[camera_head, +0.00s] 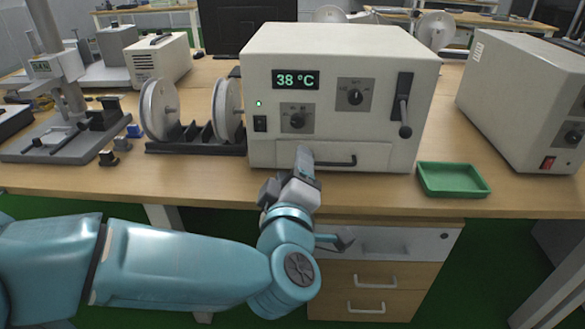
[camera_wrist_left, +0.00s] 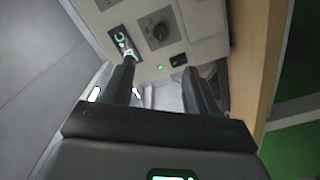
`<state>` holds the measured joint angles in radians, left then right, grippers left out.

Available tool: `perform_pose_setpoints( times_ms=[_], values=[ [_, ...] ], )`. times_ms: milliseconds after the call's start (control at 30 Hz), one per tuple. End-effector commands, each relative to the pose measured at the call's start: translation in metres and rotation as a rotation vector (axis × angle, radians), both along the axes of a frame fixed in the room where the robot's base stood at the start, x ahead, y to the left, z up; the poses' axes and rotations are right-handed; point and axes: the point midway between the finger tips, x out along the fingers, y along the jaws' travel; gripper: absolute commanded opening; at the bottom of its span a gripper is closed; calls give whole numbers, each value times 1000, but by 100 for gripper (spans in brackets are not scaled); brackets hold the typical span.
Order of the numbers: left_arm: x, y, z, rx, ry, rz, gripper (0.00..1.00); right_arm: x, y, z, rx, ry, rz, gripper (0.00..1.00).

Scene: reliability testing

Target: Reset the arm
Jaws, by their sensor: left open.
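My left arm comes in from the left in the head view. Its gripper (camera_head: 300,170) is in front of the lower left of the white heating box (camera_head: 350,50), near the box's bottom panel with a dark handle (camera_head: 335,162). In the left wrist view the two dark fingers of my left gripper (camera_wrist_left: 160,85) are apart, with nothing held between them. The box (camera_wrist_left: 200,25) shows beyond them, tilted, with its knob and display. I cannot tell whether the gripper touches the box. My right gripper is not in view.
A green tray (camera_head: 453,179) sits right of the box on the wooden table (camera_head: 385,199). A rack with white discs (camera_head: 160,109) and a grey stand (camera_head: 60,145) are at the left. Another white device (camera_head: 515,85) stands at the right. Drawers (camera_head: 375,275) are below.

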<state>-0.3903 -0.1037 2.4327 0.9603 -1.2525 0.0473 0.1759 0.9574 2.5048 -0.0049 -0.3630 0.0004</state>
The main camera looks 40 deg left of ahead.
Motion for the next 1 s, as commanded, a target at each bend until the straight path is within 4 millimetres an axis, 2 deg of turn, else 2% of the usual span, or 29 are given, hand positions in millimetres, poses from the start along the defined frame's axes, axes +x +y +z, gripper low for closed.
perform_pose_setpoints(
  times_ms=[567,667,767,833,867,900,967,1000],
  values=[
    [-4,-2,0,1,1,0,59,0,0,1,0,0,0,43],
    [0,-5,-7,14,20,-14,59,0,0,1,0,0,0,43],
    [20,-20,-38,68,109,-88,59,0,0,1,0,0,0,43],
    [38,-36,-79,121,221,-180,59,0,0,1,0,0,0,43],
    [45,-43,-101,145,278,-226,59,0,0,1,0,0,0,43],
    [52,-53,-133,171,361,-294,59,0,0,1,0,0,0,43],
    [56,-67,-182,202,485,-397,59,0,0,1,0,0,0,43],
    [54,-75,-216,214,569,-467,59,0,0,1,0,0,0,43]
  ],
)
